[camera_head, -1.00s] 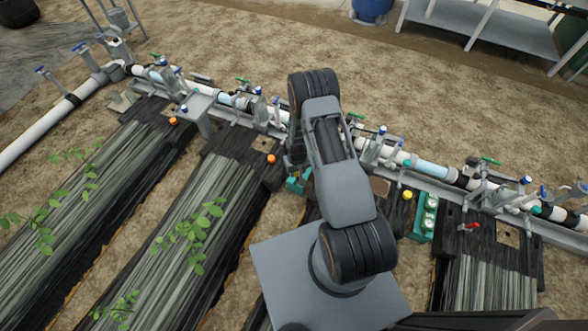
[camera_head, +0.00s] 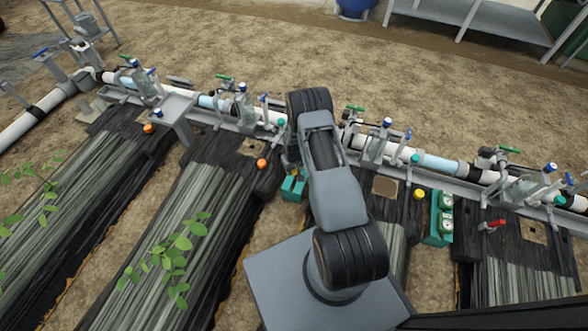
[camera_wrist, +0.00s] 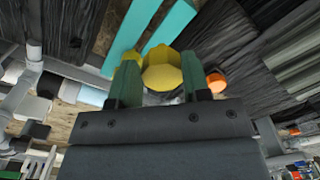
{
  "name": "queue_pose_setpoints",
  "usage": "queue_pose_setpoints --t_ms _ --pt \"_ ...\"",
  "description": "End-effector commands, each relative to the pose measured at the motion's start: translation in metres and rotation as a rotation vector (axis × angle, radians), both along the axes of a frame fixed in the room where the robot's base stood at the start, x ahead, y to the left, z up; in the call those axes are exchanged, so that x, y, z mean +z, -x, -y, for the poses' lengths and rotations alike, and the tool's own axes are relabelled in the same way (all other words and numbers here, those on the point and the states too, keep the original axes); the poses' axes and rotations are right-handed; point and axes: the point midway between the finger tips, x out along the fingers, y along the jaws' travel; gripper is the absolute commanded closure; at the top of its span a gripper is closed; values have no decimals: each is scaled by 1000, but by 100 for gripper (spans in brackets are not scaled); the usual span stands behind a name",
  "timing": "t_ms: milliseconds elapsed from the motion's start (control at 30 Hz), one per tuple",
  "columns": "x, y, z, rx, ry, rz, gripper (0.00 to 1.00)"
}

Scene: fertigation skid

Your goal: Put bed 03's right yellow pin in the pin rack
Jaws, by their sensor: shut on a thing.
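In the wrist view my gripper (camera_wrist: 161,75) is shut on a yellow pin (camera_wrist: 163,70), whose faceted head shows between the two fingers. A second yellow piece (camera_wrist: 131,56) shows beside the left finger; I cannot tell what it belongs to. Teal bars (camera_wrist: 172,24), perhaps the pin rack, lie just beyond the held pin. In the head view my arm hides the gripper and the held pin. A small teal piece (camera_head: 293,186) shows at the arm's left edge. Another yellow pin (camera_head: 419,194) stands on the bed right of my arm.
A white pipe (camera_head: 440,164) with valves and clear filters runs along a grey rail behind the beds. Orange pins (camera_head: 261,163) mark beds on the left. A teal gauge box (camera_head: 441,218) and a red handle (camera_head: 492,225) are on the right. Open soil lies behind the pipe.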

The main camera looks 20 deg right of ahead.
Motion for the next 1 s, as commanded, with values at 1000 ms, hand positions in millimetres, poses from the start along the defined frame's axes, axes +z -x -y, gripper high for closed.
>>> queue_pose_setpoints --t_ms 1000 --pt "-79 0 1 -2 2 1 79"
